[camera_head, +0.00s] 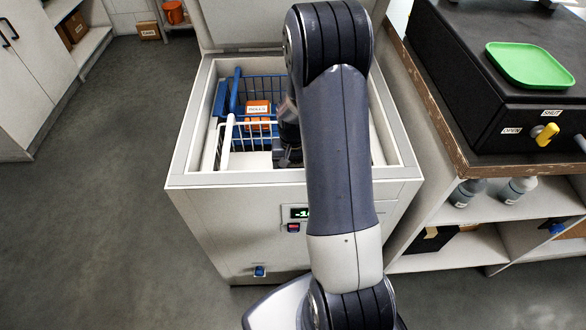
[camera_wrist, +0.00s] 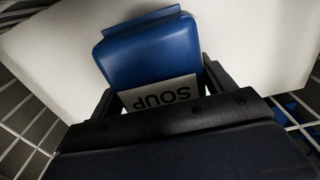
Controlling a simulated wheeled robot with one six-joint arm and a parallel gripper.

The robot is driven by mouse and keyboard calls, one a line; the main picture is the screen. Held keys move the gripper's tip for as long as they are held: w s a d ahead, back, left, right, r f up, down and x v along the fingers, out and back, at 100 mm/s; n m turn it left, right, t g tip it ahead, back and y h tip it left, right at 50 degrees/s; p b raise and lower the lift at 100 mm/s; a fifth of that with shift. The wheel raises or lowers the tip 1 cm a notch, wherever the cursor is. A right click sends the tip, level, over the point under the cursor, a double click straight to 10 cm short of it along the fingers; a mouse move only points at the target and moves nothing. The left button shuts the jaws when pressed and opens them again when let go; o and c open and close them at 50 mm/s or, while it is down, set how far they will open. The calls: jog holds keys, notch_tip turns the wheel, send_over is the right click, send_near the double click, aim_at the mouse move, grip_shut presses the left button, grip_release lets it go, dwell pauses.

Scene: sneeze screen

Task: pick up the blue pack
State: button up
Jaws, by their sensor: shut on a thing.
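The blue pack (camera_wrist: 150,55), with a white label reading SOUP, sits between the two dark fingers of my gripper (camera_wrist: 158,88) in the wrist view. My gripper is shut on it, one finger at each side near the labelled end. In the head view my arm reaches down into the open chest freezer (camera_head: 183,171), and my gripper (camera_head: 286,150) is low inside it. The held pack is hidden behind my arm there.
A wire basket (camera_head: 268,83) in the freezer holds an orange pack (camera_head: 257,122) labelled ROLLS. Blue items (camera_head: 221,98) stand at the left. White surfaces and wire grids surround the pack in the wrist view. A counter (camera_head: 450,165) stands close on the right.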

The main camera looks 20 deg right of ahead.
aim_at(293, 163)
jog(key=c, duration=0.6)
jog(key=shift+r, duration=0.15)
notch_tip(293, 163, up, 10)
jog(key=shift+f+p, duration=0.1)
jog(key=shift+p, duration=0.6)
